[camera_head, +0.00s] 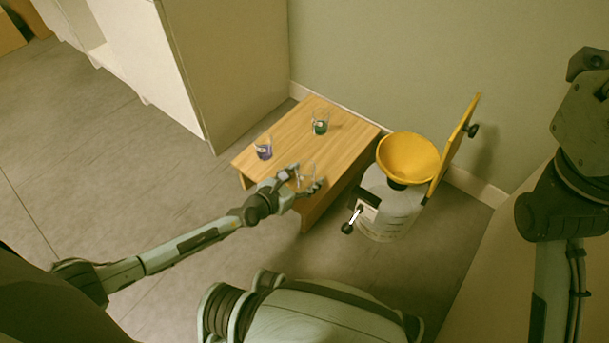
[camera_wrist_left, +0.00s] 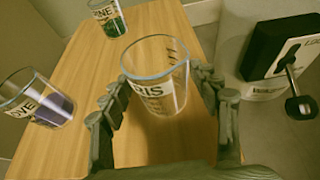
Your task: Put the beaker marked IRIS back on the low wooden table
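The IRIS beaker (camera_wrist_left: 158,78) is clear and looks empty; part of its label is hidden and "RIS" shows. In the head view the beaker (camera_head: 307,172) is at the near right corner of the low wooden table (camera_head: 340,140). My left gripper (camera_head: 307,186) has its fingers on both sides of the beaker, seemingly touching it; in the left wrist view the fingers (camera_wrist_left: 160,95) flank its wall. The beaker looks roughly upright. I cannot tell whether its base touches the tabletop. My right gripper is outside the view.
A beaker with purple liquid (camera_head: 264,148) stands at the table's left, and one with green liquid (camera_head: 320,123) stands farther back. A white machine (camera_head: 390,208) with a yellow funnel (camera_head: 407,157) and a lever stands close to the table's right. A pale cabinet (camera_head: 220,70) is behind left.

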